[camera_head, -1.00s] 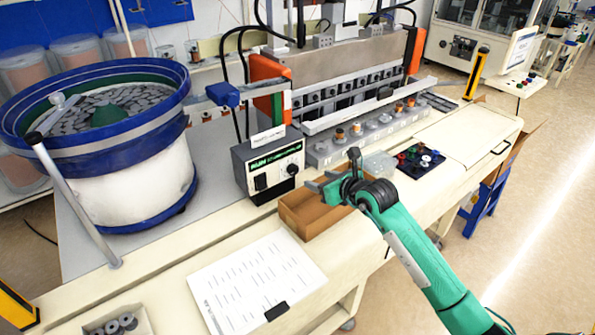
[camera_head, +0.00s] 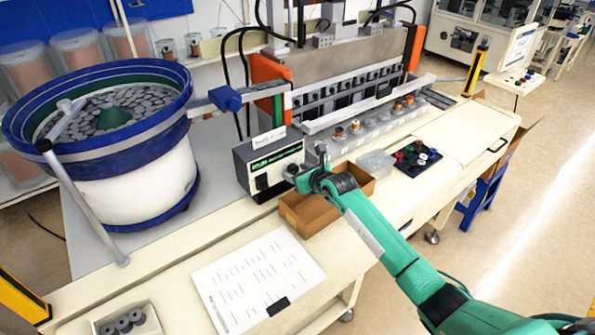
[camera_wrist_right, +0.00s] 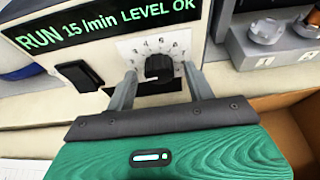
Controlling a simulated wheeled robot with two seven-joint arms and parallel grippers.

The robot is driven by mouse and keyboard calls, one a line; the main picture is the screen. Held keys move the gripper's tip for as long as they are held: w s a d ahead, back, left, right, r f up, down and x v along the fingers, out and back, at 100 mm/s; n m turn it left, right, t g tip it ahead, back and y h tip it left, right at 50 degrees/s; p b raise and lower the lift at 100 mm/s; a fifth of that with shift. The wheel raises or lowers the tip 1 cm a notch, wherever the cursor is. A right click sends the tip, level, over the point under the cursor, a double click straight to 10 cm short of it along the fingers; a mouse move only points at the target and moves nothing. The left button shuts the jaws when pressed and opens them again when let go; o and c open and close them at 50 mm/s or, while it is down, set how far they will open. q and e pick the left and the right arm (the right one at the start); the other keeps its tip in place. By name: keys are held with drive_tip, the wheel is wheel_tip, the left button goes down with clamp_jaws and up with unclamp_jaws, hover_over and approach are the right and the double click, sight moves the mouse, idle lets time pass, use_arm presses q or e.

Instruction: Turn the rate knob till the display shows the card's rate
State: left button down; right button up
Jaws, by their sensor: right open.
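The control box (camera_head: 243,170) stands behind the open brown box, with a white card (camera_head: 268,137) on top; the card's writing is too small to read. In the wrist view its green display (camera_wrist_right: 105,25) reads "RUN 15 /min LEVEL OK". The black rate knob (camera_wrist_right: 158,67) sits on a white numbered dial (camera_wrist_right: 128,47). My right gripper (camera_wrist_right: 161,88) is open, its two fingers on either side of the knob, with gaps visible. In the head view my right gripper (camera_head: 302,174) is at the box's front and hides the knob. My left gripper is not in view.
A black rocker switch (camera_wrist_right: 80,74) is left of the knob. The brown box (camera_head: 305,217) lies just below my right gripper. A clear container (camera_head: 376,163) and a dark tray of coloured parts (camera_head: 416,158) stand to the right. A printed sheet (camera_head: 235,290) lies in front.

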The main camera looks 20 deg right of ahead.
drive_tip(key=c, duration=1)
drive_tip(key=shift+f+m+y+b, duration=0.1)
drive_tip(key=shift+m+y+b, duration=0.3)
drive_tip(key=shift+b, duration=0.1)
drive_tip(key=shift+w+d+m+g+y+b, duration=0.1)
drive_tip(key=shift+m+g+y+b, duration=0.3)
drive_tip(key=shift+m, duration=0.4)
drive_tip(key=m+y+b, duration=0.1)
drive_tip(key=m+y, duration=0.1)
drive_tip(key=m, duration=0.1)
drive_tip(key=shift+d+m+b, duration=0.1)
drive_tip(key=shift+m+b, duration=0.2)
drive_tip(key=shift+b, duration=0.05)
